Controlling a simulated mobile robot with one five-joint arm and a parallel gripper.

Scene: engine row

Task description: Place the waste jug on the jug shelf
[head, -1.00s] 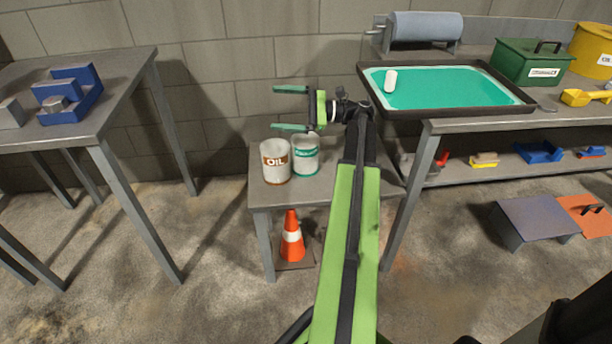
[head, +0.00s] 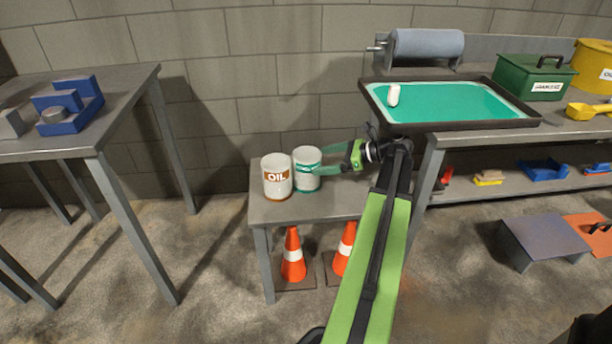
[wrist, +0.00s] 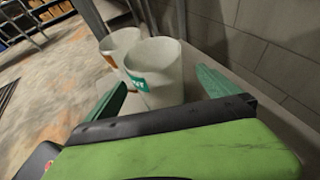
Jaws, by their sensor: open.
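The white jug with a green band (head: 306,165), which seems to be the waste jug, stands upright on a small grey table (head: 262,213). Its lettering is too small to read in the head view. My gripper (head: 322,162) is at its right side, open, with the green fingers reaching toward the jug's two sides. In the wrist view the same jug (wrist: 157,72) stands between the two spread fingers (wrist: 160,88). Whether they touch it I cannot tell. No surface is marked as the jug shelf.
A white jug labelled OIL (head: 277,178) stands close left of the green-banded one. Orange cones (head: 292,256) stand below the table. A workbench with a teal tray (head: 450,103) and a lower shelf (head: 470,188) is at right. Another table (head: 80,135) is at left.

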